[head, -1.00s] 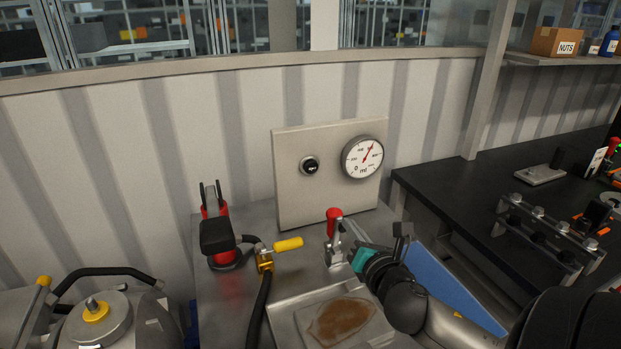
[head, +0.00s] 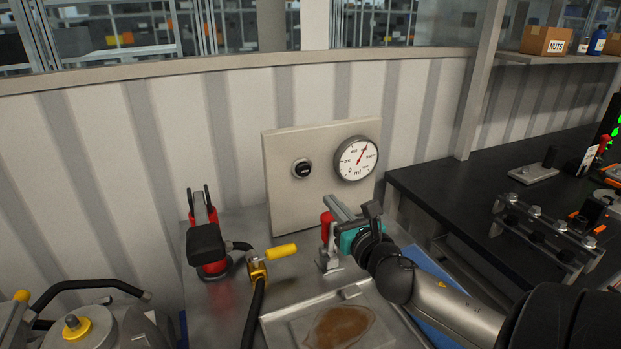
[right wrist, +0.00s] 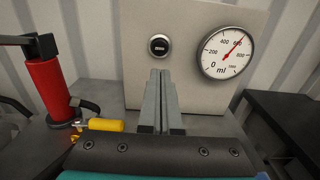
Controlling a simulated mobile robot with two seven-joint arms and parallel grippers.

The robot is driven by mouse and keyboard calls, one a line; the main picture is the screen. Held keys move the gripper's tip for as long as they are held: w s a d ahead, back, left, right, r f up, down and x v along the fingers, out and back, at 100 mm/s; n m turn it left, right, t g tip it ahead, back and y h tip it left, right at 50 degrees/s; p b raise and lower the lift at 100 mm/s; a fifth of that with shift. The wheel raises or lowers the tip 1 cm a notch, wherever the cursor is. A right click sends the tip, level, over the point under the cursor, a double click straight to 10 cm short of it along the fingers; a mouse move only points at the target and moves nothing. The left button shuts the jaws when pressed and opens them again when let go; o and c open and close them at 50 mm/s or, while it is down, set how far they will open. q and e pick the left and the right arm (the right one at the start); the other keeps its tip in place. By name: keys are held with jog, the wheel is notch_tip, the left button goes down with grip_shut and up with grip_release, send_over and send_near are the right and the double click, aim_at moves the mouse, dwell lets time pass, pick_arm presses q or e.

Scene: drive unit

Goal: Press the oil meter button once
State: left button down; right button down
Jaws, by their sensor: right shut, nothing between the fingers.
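The oil meter is a pale upright panel (head: 290,205) with a round ml dial (head: 357,159) and a black button (head: 301,169) in a silver ring left of the dial. The red needle points up and right, near 600 in the right wrist view. My right gripper (head: 333,202) is shut and empty, in front of the panel and below the button. In the right wrist view the closed fingers (right wrist: 160,75) point at the panel, their tips just under the button (right wrist: 159,46). A gap to the panel seems to remain. My left gripper is not in view.
A red-handled lever (head: 327,229) stands right beside the right gripper. A red bottle-shaped tool (head: 207,248) and a brass valve with yellow handle (head: 280,251) stand left. A tray with brown oil (head: 340,329) lies in front. A black workbench (head: 450,165) is at right.

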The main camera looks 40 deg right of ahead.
aim_at(305, 171)
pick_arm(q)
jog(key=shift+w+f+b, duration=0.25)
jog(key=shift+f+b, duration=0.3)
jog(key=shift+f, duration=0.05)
pick_arm(e)
jog(key=x, duration=1.2)
jog(key=shift+w, duration=0.15)
